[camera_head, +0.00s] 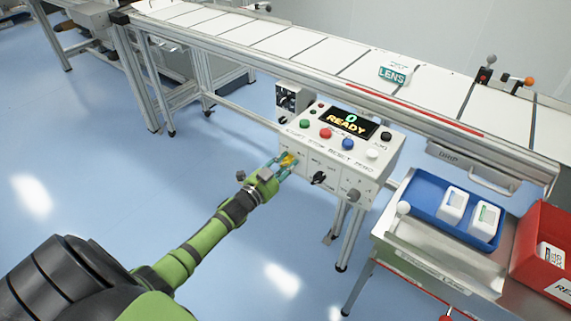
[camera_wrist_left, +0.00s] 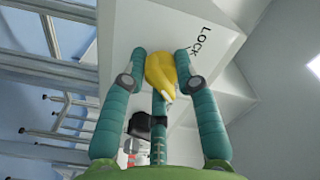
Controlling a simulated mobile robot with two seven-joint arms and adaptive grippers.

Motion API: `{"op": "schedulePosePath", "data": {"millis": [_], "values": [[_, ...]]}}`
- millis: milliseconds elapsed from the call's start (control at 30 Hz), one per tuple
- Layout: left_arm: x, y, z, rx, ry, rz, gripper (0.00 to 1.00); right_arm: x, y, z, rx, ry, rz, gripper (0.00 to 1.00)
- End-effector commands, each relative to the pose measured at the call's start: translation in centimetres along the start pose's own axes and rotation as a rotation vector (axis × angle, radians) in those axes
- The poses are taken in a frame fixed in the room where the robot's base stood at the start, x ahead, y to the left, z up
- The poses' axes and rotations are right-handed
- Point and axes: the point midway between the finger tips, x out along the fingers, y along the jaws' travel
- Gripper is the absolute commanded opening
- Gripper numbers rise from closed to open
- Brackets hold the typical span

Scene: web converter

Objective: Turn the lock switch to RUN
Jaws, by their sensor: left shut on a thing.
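The control box (camera_head: 330,145) stands in front of the conveyor, with a lit READY display (camera_head: 350,122). The lock switch is a yellow knob (camera_wrist_left: 160,72) on its front panel, beside the printed word LOCK (camera_wrist_left: 203,40). The yellow knob also shows small in the head view (camera_head: 289,160). My left gripper (camera_head: 284,164) is at the left of the panel. In the left wrist view its teal fingers (camera_wrist_left: 160,68) are shut around the yellow knob. The position the knob points to cannot be read. My right gripper is not in view.
A black selector knob (camera_head: 319,178) sits to the right on the same panel. Several coloured buttons (camera_head: 326,133) line the sloped top. A blue tray (camera_head: 430,205) with white boxes and a red bin (camera_head: 545,250) stand at right. The floor at left is clear.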

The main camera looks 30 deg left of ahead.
Motion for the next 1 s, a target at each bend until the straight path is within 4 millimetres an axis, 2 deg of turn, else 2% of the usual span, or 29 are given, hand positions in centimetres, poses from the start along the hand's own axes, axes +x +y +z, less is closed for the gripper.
{"op": "schedulePosePath", "data": {"millis": [33,233,267,300,733,867,1000], "values": [[-0.2,0.1,0.5,0.009,-0.013,0.005,0.0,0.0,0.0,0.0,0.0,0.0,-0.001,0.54],[-0.2,0.1,0.5,0.01,-0.013,0.005,0.0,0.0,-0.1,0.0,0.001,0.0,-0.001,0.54],[-0.2,0.1,0.5,0.01,-0.013,0.004,0.38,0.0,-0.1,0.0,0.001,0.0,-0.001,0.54],[-0.2,0.1,0.5,0.009,-0.012,0.004,0.52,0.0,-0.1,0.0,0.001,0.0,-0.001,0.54],[-0.6,0.0,0.2,0.004,-0.004,0.001,0.52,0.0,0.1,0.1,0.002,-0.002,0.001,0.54],[-2.2,0.1,0.2,0.005,-0.004,0.003,0.52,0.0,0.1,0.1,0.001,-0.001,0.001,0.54],[-5.0,0.1,0.3,0.005,-0.006,0.004,0.52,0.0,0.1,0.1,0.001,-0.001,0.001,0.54]]}}
